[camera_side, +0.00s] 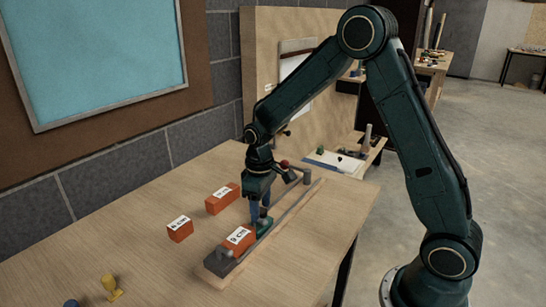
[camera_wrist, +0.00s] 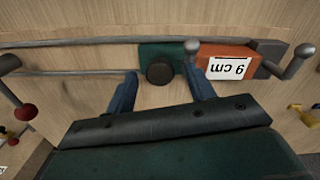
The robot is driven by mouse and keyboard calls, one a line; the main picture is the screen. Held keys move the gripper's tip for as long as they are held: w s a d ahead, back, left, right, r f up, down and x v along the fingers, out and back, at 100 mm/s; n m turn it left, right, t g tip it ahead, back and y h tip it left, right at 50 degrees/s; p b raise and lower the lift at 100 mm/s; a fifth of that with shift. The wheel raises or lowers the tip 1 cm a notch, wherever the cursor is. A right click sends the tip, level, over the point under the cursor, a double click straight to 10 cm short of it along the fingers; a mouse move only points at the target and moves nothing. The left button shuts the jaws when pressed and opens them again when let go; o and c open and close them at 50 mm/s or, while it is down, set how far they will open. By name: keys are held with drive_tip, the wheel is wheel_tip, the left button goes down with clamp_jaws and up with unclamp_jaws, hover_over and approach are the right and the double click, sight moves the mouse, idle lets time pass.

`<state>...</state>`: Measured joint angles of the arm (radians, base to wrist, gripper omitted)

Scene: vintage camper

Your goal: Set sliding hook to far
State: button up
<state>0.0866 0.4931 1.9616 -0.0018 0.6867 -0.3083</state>
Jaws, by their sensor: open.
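The sliding hook is a green carriage (camera_wrist: 172,52) with a round dark knob (camera_wrist: 160,70), on two grey rails. In the side view the carriage (camera_side: 265,226) sits near the front end of the long wooden base (camera_side: 287,208). An orange block marked 9 cm (camera_wrist: 228,64) lies close beside the carriage, between it and the dark end stop (camera_wrist: 270,55); it also shows in the side view (camera_side: 240,238). My gripper (camera_wrist: 162,88) is open, its blue fingertips on either side of the knob, apart from it. In the side view my gripper (camera_side: 259,212) points down over the carriage.
Two more orange blocks (camera_side: 180,228) (camera_side: 222,198) stand on the wooden table, left of the base. A red-balled lever (camera_side: 285,163) and a grey post (camera_side: 307,176) stand at the far end. The rails beyond the carriage look clear.

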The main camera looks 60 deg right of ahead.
drive_tip(key=shift+f, duration=0.1)
drive_tip(key=shift+c, duration=0.2)
clamp_jaws()
drive_tip(key=d, duration=1.1)
drive_tip(key=shift+d, duration=0.25)
unclamp_jaws()
drive_tip(key=shift+d, duration=0.1)
drive_tip(key=shift+o, duration=0.2)
wheel_tip(320, 180, up, 14)
idle(0.3)
